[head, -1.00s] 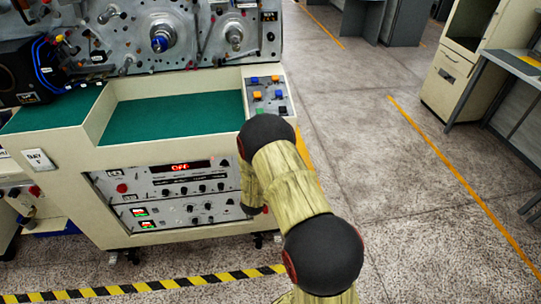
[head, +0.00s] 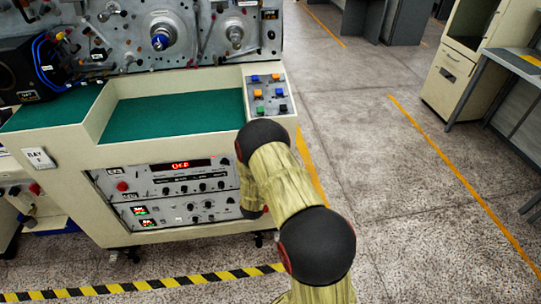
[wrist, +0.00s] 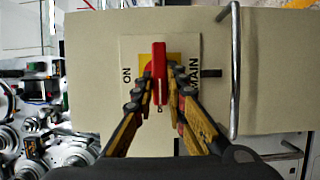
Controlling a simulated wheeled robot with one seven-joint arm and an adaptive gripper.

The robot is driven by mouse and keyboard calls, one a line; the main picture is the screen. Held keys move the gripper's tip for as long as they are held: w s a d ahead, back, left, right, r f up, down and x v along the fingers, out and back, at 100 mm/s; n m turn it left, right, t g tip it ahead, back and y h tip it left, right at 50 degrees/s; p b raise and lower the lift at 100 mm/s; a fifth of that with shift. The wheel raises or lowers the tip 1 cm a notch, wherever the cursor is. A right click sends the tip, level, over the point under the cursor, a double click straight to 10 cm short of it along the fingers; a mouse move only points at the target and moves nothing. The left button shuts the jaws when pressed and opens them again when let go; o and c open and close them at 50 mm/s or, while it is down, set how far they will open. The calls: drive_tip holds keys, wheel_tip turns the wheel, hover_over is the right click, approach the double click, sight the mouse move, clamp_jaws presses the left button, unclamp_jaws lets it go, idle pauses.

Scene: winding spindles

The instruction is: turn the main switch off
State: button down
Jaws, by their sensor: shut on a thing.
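The main switch has a red handle (wrist: 158,62) on a yellow square (wrist: 146,59), set on a pale plate (wrist: 190,45) in the wrist view. "ON" is printed left of the handle and "MAIN" right of it, both sideways. Lettering below the handle is partly hidden. The handle lies along the picture's vertical. My gripper (wrist: 161,82) is shut on the red handle, one finger on each side. In the head view my arm hides my gripper, and the switch does not show.
A metal rail (wrist: 235,70) stands right of the plate on the beige panel. In the head view the winding machine's cabinet (head: 215,232) is left of my arm, with a button panel (head: 268,94) on top.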

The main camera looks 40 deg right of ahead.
drive_tip(key=c, duration=1.8)
unclamp_jaws()
drive_tip(key=shift+w, duration=0.1)
drive_tip(key=v, duration=1.2)
